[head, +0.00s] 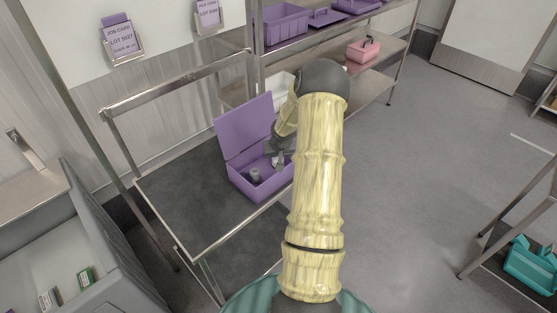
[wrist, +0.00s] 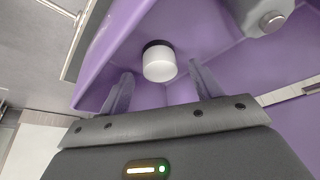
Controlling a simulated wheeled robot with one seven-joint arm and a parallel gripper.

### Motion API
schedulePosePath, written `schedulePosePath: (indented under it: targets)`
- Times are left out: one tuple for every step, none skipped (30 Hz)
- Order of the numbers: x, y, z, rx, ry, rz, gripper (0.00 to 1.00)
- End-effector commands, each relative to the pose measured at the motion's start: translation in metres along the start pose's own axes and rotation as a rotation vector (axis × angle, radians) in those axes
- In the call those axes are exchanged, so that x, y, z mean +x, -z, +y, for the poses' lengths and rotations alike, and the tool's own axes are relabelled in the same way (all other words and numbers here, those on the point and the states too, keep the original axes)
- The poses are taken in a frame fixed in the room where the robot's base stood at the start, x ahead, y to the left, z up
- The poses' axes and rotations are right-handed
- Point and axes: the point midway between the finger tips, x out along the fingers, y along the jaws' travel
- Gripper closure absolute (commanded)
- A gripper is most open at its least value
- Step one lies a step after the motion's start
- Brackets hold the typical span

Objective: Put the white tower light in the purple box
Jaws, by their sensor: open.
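The purple box (head: 262,188) stands on the dark-topped metal cart with its lid (head: 243,130) raised; its purple walls also fill much of the wrist view (wrist: 225,35). The white tower light (wrist: 159,64), a short white cylinder with a dark end, shows against the box's purple interior. A small pale piece below my gripper in the head view (head: 280,162) appears to be it. My gripper (wrist: 160,78) is open over the box, its two fingers apart on either side of the light with gaps visible. Whether the light rests on the floor is unclear.
A grey cylindrical part (head: 255,175) is in the box's left side. Shelves behind hold a purple bin (head: 284,25) and a pink caddy (head: 363,50). A grey bin (head: 75,265) is at lower left. The cart top left of the box is clear.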

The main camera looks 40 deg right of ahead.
Motion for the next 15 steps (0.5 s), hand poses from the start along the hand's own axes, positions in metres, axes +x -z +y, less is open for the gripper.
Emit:
schedulePosePath:
  targets:
    - [-0.010,0.001,0.001,0.003,-0.001,0.004,0.36]
    - [-0.015,0.001,0.001,0.002,-0.001,0.003,0.36]
    - [-0.023,0.001,0.001,0.004,-0.002,0.003,0.36]
    - [-0.028,0.001,0.001,0.002,-0.002,0.003,0.36]
    - [-0.033,0.000,0.001,0.001,-0.002,0.002,0.36]
    - [-0.041,0.001,0.001,0.004,-0.001,0.003,0.36]
    - [-0.047,0.001,0.001,0.002,-0.002,0.004,0.36]
    - [-0.052,0.001,0.001,0.003,-0.002,0.003,0.36]
    - [-0.059,0.001,0.001,0.002,-0.002,0.003,0.36]
    - [-0.065,0.001,0.001,0.002,-0.001,0.003,0.36]
    - [-0.069,0.001,0.001,0.004,-0.001,0.003,0.36]
    - [-0.075,0.001,0.001,0.002,-0.002,0.002,0.36]
    - [-0.079,0.000,0.001,0.002,-0.001,0.001,0.36]
    - [-0.082,0.000,0.001,0.003,-0.001,0.001,0.36]
    - [-0.085,0.000,0.001,0.002,-0.001,0.002,0.36]
